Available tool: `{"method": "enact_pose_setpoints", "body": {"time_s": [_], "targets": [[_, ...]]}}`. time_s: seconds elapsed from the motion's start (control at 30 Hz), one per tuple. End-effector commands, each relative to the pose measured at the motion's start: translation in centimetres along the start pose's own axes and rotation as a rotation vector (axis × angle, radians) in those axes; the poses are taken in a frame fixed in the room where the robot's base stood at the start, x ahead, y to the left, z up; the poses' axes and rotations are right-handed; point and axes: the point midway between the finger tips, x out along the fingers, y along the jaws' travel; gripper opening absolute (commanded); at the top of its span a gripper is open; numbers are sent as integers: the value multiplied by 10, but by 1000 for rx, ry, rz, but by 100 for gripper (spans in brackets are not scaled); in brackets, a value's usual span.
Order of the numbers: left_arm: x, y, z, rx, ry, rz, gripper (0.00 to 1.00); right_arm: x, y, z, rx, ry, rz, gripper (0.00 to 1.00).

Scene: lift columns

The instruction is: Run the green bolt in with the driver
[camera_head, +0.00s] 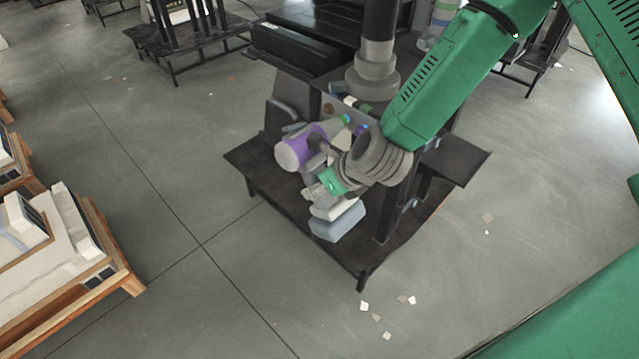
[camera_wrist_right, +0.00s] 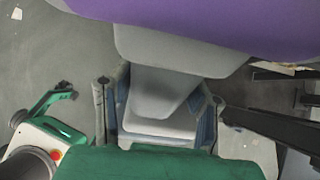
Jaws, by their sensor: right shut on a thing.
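The driver (camera_head: 313,143) has a purple and pale grey body, with its nose pointing up and right at the column's front panel. In the right wrist view its purple body (camera_wrist_right: 230,22) fills the top, with a grey handle (camera_wrist_right: 165,92) below. My right gripper (camera_head: 328,183) is shut on the driver, its fingers on both sides of the grey handle. A small green piece (camera_head: 345,118), apparently the green bolt, shows at the driver's nose. I cannot tell whether the tip is seated on it. My left gripper is not in view.
A dark column (camera_head: 378,45) rises from the black stand (camera_head: 262,178) behind the driver. A blue piece (camera_head: 361,129) sits close to the right of the nose. A wooden bench (camera_head: 108,248) stands at left. The floor in front is clear except for small scraps.

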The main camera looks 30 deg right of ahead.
Motion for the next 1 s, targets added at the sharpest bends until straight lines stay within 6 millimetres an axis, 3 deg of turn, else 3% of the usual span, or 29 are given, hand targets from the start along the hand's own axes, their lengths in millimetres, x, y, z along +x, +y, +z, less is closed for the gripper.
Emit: {"method": "enact_pose_setpoints", "body": {"time_s": [1.0], "targets": [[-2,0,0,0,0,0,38,0,-10,2,-1,-4,-1,0]]}}
